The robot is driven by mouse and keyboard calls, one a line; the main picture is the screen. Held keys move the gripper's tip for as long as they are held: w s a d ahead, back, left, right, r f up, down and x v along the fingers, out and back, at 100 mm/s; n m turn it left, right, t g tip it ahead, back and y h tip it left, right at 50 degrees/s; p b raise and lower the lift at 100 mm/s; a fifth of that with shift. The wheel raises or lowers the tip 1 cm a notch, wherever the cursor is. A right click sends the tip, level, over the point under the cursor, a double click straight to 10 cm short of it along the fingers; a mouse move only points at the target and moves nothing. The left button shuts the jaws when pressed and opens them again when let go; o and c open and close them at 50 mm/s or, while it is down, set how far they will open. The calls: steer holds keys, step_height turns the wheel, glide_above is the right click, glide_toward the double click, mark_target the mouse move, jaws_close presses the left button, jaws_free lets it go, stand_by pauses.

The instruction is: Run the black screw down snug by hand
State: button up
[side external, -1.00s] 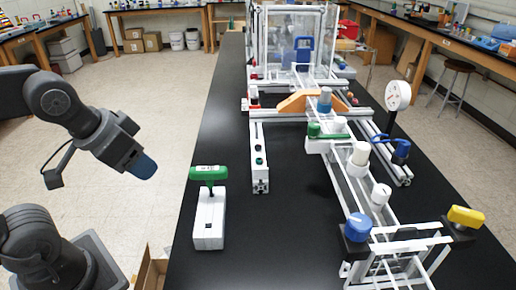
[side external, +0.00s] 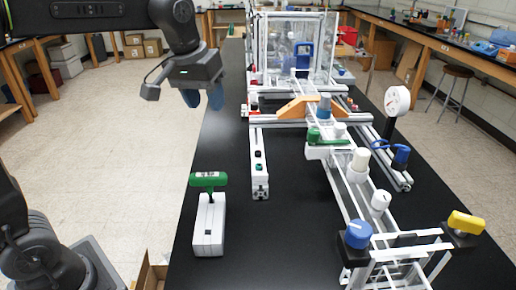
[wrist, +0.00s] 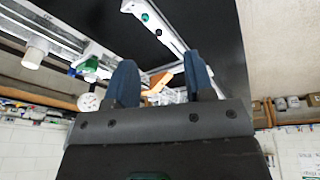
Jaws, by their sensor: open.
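The small black screw (side external: 258,154) appears as a dark round head on top of a white rail (side external: 260,181), beside a small green one (side external: 259,167). The dark head also shows near the top of the wrist view (wrist: 158,32). It is too small to tell how far it is seated. My gripper (side external: 203,98) is open and empty, with its blue fingers apart. It is in the air to the upper left of the rail, clear of the screw. Both fingers also show in the wrist view (wrist: 160,62).
A green-handled tool (side external: 208,180) stands in a white block (side external: 208,235) at the left table edge. The extrusion frame (side external: 355,185) with blue, white and yellow knobs fills the right. A round dial (side external: 397,100) stands behind it. Black tabletop between block and rail is clear.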

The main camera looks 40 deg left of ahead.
steer(key=w+f+n+g, duration=0.2)
steer(key=w+f, duration=0.1)
steer(key=w, duration=0.8)
steer(key=n+g, duration=0.1)
steer(key=n, duration=0.1)
glide_above(258, 154)
step_height(258, 154, down, 5)
steer(key=f, duration=1.3)
steer(key=shift+w+a+f, duration=0.35)
steer(key=shift+w+f, duration=0.05)
jaws_close()
